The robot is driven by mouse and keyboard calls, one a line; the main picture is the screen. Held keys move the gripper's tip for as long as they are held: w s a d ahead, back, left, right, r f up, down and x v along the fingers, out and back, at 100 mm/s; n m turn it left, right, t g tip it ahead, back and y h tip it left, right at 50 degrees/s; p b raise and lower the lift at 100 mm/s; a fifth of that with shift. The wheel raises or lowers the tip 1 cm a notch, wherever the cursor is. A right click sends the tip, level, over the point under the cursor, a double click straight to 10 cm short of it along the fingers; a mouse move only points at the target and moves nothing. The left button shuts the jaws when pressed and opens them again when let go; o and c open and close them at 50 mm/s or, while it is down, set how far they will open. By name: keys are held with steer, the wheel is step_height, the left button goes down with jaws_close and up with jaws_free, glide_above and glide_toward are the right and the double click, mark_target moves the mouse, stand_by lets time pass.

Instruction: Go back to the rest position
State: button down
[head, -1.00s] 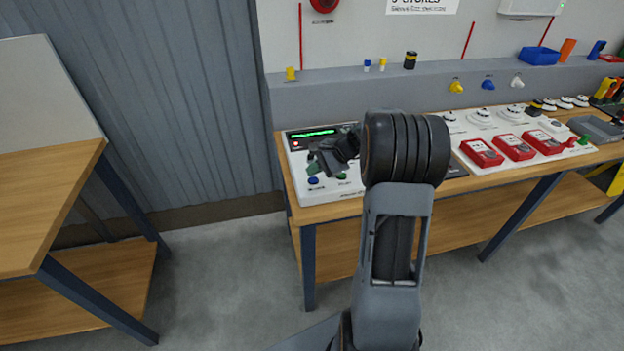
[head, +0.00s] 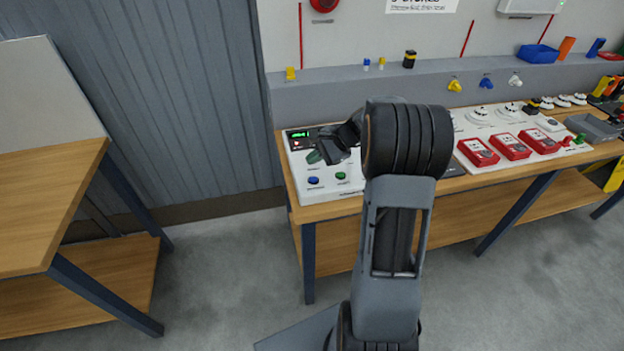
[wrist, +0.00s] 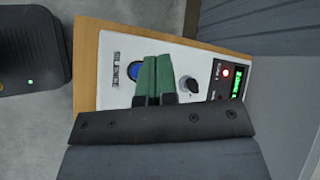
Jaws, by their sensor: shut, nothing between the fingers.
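My gripper (head: 318,156) shows in the head view over the white control panel (head: 328,199) at the left end of the workbench. Its green fingers (wrist: 153,77) are together and empty in the wrist view. The fingertips appear above the panel, apart from the buttons. The panel has a blue button (head: 313,181), a green button (head: 340,176), a black knob (wrist: 188,84), a red light (wrist: 226,73) and a lit green display (head: 300,134). My arm hides the panel's right part in the head view.
On the workbench (head: 320,211), red call points (head: 510,146) and white detectors (head: 480,113) lie to the right of my arm. Small items stand on the grey ledge behind. A wooden table (head: 40,190) stands at the left, with open floor (head: 230,270) between.

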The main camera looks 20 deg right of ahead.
stand_by(0.4)
steer(key=shift+s+d+f+n+g+h, duration=0.1)
steer(key=shift+s+f+n+g+h, duration=0.15)
steer(key=shift+s+f, duration=0.35)
steer(key=shift+s+d+f+n+g+h, duration=0.15)
steer(key=shift+s+f+n+g, duration=0.2)
steer(key=shift+f, duration=0.3)
steer(key=s+a+r+n+h, duration=0.3)
steer(key=s+a+r+n, duration=0.1)
steer(key=s+n, duration=0.3)
steer(key=s+a+r+n+h, duration=0.4)
steer(key=s+a+n, duration=0.2)
steer(key=s, duration=0.6)
steer(key=shift+s+a+n+t, duration=0.3)
steer(key=shift+a+n+t, duration=0.1)
steer(key=shift+a, duration=0.35)
steer(key=shift+d+r, duration=0.1)
steer(key=shift+d, duration=0.05)
